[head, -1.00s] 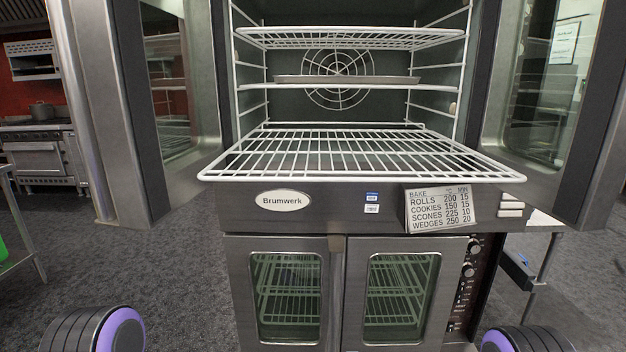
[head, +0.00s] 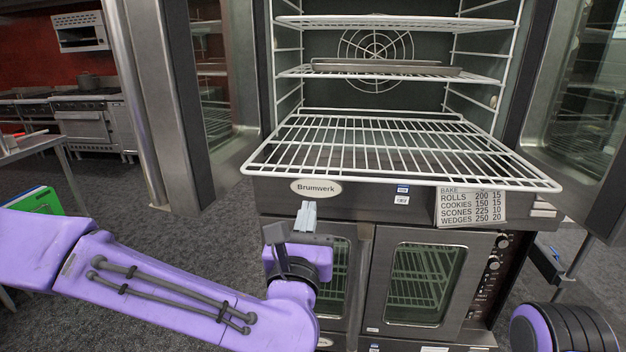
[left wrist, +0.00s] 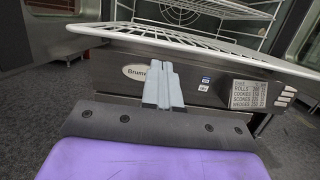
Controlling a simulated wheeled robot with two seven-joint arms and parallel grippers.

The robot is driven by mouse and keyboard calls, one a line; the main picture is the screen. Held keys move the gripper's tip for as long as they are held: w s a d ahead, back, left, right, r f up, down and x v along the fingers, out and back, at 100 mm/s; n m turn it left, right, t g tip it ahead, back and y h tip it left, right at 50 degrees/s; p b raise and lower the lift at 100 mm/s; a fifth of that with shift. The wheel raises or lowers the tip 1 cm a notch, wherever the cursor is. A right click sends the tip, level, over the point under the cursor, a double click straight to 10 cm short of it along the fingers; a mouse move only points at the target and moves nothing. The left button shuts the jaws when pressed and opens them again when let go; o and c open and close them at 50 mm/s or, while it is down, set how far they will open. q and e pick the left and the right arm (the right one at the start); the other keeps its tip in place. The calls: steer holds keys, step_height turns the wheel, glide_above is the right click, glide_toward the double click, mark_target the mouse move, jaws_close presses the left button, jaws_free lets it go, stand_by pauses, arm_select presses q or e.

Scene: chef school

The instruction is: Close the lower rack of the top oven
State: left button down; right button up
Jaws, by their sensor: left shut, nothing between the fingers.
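The top oven (head: 375,193) stands with both doors swung open. Its lower rack (head: 400,150), a white wire rack, is pulled out and juts past the oven front; it also shows in the left wrist view (left wrist: 190,42). My left gripper (head: 306,212) is shut and empty, below the rack's front edge and in front of the oven's lower trim, left of centre. In the left wrist view its closed fingers (left wrist: 163,75) point up toward the rack's underside, apart from its front bar. My right gripper is out of view.
Higher racks (head: 395,73) sit inside the oven, one with a flat tray (head: 385,67). The open left door (head: 165,110) and right door (head: 590,120) flank it. A lower oven (head: 420,285) with shut doors is below. A green object (head: 35,201) is at left.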

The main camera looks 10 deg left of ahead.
arm_select(q)
steer(key=w+p, duration=0.1)
steer(key=w, duration=0.1)
steer(key=w+r, duration=0.1)
steer(key=w, duration=0.1)
steer(key=w+p, duration=0.1)
steer(key=w, duration=0.1)
steer(key=shift+w+r+p, duration=0.15)
steer(key=shift+r+p, duration=0.15)
steer(key=shift+p, duration=0.05)
steer(key=shift+w+f, duration=0.1)
steer(key=shift+w, duration=0.4)
